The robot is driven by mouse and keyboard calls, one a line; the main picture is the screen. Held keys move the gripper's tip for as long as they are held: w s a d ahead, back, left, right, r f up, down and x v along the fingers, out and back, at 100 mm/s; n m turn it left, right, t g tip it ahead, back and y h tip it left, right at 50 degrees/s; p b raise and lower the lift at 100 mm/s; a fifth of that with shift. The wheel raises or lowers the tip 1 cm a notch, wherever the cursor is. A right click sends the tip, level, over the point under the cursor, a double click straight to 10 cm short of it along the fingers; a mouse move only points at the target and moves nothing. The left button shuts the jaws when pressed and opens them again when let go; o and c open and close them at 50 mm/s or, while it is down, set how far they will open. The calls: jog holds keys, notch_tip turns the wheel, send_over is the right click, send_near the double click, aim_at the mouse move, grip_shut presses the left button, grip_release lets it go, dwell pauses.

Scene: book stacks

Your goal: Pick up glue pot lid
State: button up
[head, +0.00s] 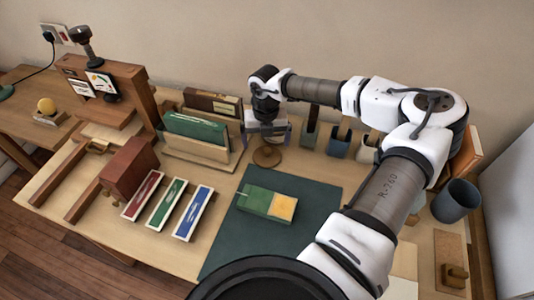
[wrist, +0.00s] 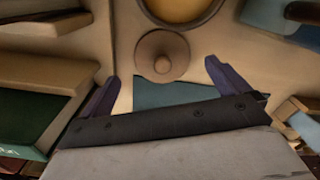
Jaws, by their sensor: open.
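The glue pot lid (head: 267,157) is a round brown disc with a small knob on top. It lies flat on the table, just behind the dark green mat (head: 255,222). In the wrist view the lid (wrist: 150,62) is at upper middle, with its knob facing me. My gripper (head: 267,138) is above the lid, pointing down. In the wrist view my gripper (wrist: 162,75) is open, its two dark fingers wide apart and nothing between them. A round dark-rimmed pot with yellowish contents (wrist: 183,10) is beside the lid, cut off by the top edge. In the head view my gripper hides that pot.
A wooden holder with green books (head: 197,132) stands left of the lid. Several small dark cups (head: 339,144) stand to its right. A green-and-yellow book (head: 267,202) lies on the mat. Three coloured trays (head: 168,205) are at left. A blue-grey cup (head: 456,201) stands far right.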

aim_at(267, 150)
jog(key=f+p, duration=0.1)
jog(key=f, duration=0.1)
jog(key=f+p, duration=0.1)
jog(key=f, duration=0.1)
jog(key=shift+s+d+f, duration=0.15)
jog(key=shift+s+f, duration=0.05)
jog(key=shift+f, duration=0.2)
jog(key=c, duration=0.9)
